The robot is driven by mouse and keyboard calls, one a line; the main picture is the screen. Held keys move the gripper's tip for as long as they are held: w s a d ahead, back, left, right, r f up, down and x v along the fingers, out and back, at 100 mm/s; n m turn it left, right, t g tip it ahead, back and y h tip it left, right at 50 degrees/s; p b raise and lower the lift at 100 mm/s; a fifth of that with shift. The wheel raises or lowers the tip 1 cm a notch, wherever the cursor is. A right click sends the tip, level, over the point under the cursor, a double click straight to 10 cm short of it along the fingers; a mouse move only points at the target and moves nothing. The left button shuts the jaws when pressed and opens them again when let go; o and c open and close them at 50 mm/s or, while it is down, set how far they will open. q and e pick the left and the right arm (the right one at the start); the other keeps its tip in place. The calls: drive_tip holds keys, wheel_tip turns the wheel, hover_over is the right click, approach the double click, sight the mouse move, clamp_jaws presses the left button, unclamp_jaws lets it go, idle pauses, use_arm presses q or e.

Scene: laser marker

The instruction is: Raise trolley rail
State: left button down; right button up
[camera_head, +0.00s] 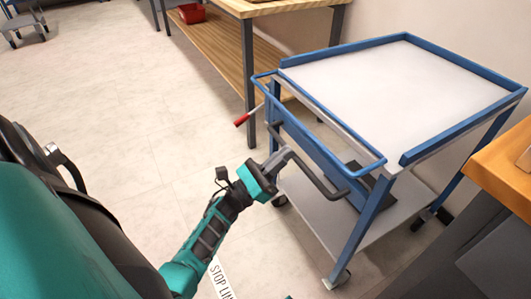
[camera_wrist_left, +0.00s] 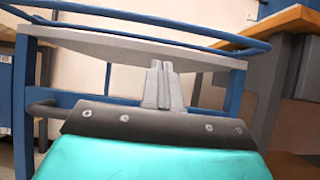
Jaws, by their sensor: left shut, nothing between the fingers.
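The trolley (camera_head: 410,80) has a white top, a blue frame and a lower grey shelf. A blue handle loop (camera_head: 318,106) sticks out at its near left end, and it also crosses the top of the left wrist view (camera_wrist_left: 150,18). A dark grey rail (camera_head: 318,180) hangs lower on that end, below the blue loop. Part of this rail shows at the left of the wrist view (camera_wrist_left: 42,106); my gripper hides the rest. My left gripper (camera_head: 284,157) is shut and empty, with its fingertips at the dark rail. I cannot tell whether they touch it. My right gripper is not in view.
A wooden workbench (camera_head: 225,60) with a red bin (camera_head: 191,13) stands behind the trolley. A red-handled lever (camera_head: 242,120) sticks out by the trolley's left side. An orange-topped bench (camera_head: 505,165) is close at the right.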

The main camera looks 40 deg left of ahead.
use_arm(q)
drive_tip(key=r, duration=0.1)
drive_tip(key=w+r, duration=0.1)
drive_tip(key=r, duration=0.1)
drive_tip(key=r+p, duration=0.1)
drive_tip(key=shift+w+d+r, duration=0.25)
drive_tip(key=shift+w+d, duration=0.05)
drive_tip(key=shift+d, duration=0.05)
